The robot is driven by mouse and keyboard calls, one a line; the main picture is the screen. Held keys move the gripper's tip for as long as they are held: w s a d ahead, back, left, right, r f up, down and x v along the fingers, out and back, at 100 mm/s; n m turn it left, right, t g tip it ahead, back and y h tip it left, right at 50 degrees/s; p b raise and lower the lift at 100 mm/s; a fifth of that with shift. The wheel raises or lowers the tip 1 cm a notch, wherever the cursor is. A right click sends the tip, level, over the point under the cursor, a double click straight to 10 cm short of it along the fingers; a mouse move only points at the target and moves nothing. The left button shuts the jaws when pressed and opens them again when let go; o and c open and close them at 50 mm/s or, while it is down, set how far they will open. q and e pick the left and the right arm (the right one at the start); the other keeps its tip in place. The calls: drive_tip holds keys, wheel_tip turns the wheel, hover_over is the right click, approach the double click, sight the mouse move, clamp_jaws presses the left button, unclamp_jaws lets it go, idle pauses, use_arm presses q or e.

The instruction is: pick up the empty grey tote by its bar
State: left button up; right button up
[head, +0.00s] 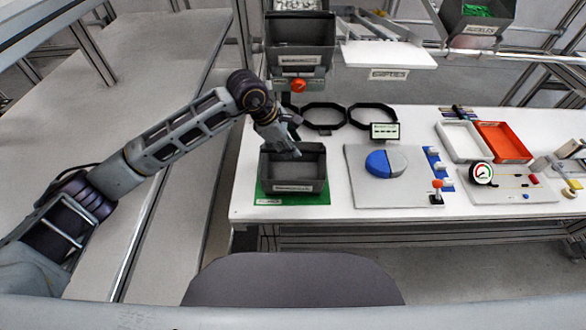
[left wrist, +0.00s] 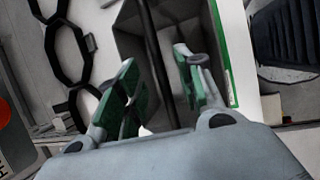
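The grey tote (head: 312,184) stands upright on a green mat (head: 283,200) at the left end of the white table, and its inside looks empty. My left gripper (head: 287,144) is over the tote's back part, pointing down. In the left wrist view the tote (left wrist: 197,22) lies beyond the fingers, and a dark bar (left wrist: 152,45) crosses its opening. My left gripper's green-padded fingers (left wrist: 160,85) are open, one on each side of the bar in the picture. I cannot tell whether the bar is at fingertip depth. My right gripper is not in view.
Black hexagonal frames (head: 322,117) lie behind the tote. A grey board (head: 363,195) with a blue and grey disc (head: 387,163) lies to its right. Another dark tote (head: 300,60) hangs above and behind, near an orange knob (head: 298,86). A red tray (head: 503,142) sits further right.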

use_arm(q)
drive_tip(key=x, duration=0.3)
drive_tip(key=shift+w+d+f+p, duration=0.1)
drive_tip(key=shift+d+f+p, duration=0.15)
drive_tip(key=shift+p, duration=0.15)
drive_tip(key=shift+f, duration=0.3)
drive_tip(key=shift+w+d+f, duration=0.1)
drive_tip(key=shift+d+f, duration=0.05)
drive_tip(key=shift+f, duration=0.15)
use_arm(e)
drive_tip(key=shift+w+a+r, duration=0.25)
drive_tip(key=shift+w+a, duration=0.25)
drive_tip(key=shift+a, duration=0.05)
use_arm(q)
drive_tip(key=shift+b, duration=0.35)
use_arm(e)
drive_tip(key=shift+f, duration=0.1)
